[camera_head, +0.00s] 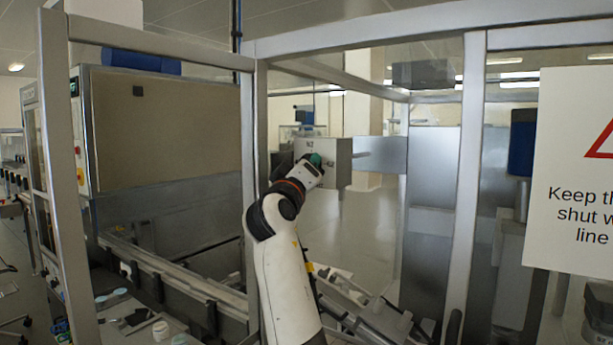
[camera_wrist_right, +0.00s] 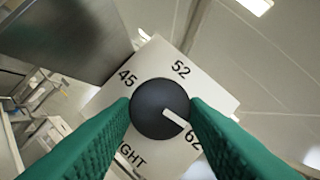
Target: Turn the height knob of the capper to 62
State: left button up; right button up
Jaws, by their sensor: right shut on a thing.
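The capper's height knob (camera_wrist_right: 155,100) is a round black dial with a white pointer line, on a light plate (camera_wrist_right: 205,82) marked 45, 52 and 62. The pointer aims down and right, close to the 62 mark, slightly on its 52 side. My right gripper (camera_wrist_right: 160,112) has its green fingers on both sides of the knob and is shut on it. In the head view, my right gripper (camera_head: 314,160) is at the front face of the capper's box (camera_head: 338,158); the knob is hidden there. My left gripper is in neither view.
Metal frame posts (camera_head: 468,180) stand around the capper, with my arm reaching between them. A warning sign (camera_head: 573,180) hangs at right. A conveyor (camera_head: 175,275) runs at lower left beside a large machine cabinet (camera_head: 165,130).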

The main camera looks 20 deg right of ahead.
jog(key=shift+r, duration=0.15)
jog(key=o, duration=1)
jog(key=shift+f, duration=0.2)
